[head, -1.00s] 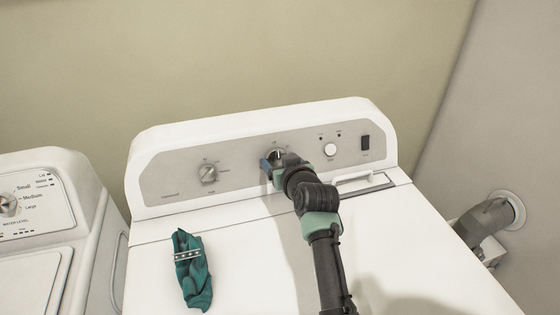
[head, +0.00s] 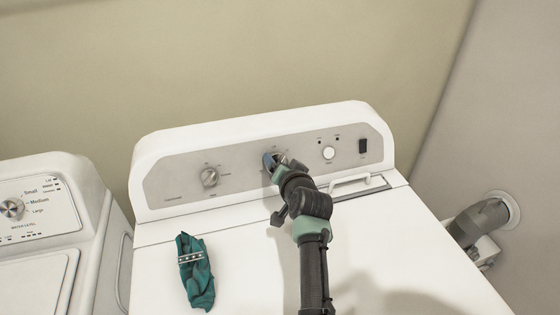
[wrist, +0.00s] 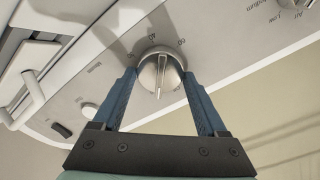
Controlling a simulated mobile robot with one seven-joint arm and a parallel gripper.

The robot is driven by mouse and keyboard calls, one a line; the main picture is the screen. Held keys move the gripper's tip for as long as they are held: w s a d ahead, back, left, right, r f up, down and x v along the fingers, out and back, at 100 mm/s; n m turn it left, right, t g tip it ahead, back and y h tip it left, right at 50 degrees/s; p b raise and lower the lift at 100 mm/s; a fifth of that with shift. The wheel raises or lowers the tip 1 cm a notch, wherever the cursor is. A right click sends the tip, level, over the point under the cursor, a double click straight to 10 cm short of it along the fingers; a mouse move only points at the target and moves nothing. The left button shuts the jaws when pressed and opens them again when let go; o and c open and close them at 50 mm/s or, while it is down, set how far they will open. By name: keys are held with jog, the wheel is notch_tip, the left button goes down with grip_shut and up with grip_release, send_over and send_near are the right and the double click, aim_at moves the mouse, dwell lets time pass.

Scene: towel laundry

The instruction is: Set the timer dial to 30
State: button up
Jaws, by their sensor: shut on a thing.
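The timer dial (wrist: 160,72) is a round silver knob with a raised ridge on the dryer's grey control panel. In the wrist view it sits between the two blue fingers of my gripper (wrist: 160,78), which are shut on its sides. In the head view my gripper (head: 272,161) is at the middle of the panel and mostly hides the dial.
Another knob (head: 209,177) is left of the dial. A white round button (head: 328,153) and a dark switch (head: 363,146) are to the right. A teal cloth (head: 195,272) lies on the dryer top (head: 240,250). A washer (head: 40,225) stands at left.

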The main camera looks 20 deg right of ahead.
jog(key=m+p, duration=0.2)
jog(key=m, duration=0.3)
jog(key=shift+m+p, duration=0.35)
jog(key=shift+m, duration=0.05)
jog(key=m+p, duration=0.3)
jog(key=m, duration=0.2)
jog(key=shift+g, duration=0.3)
jog(key=m+p, duration=0.2)
jog(key=m, duration=0.3)
jog(key=shift+s+m+p, duration=0.1)
jog(key=shift+m+p, duration=0.3)
jog(key=m+p, duration=0.1)
jog(key=m, duration=0.1)
jog(key=m+p, duration=0.1)
jog(key=m, duration=0.2)
jog(key=shift+f+g, duration=0.2)
jog(key=shift+g, duration=0.1)
jog(key=o, duration=1.3)
jog(key=shift+s+p, duration=0.1)
jog(key=shift+p, duration=0.2)
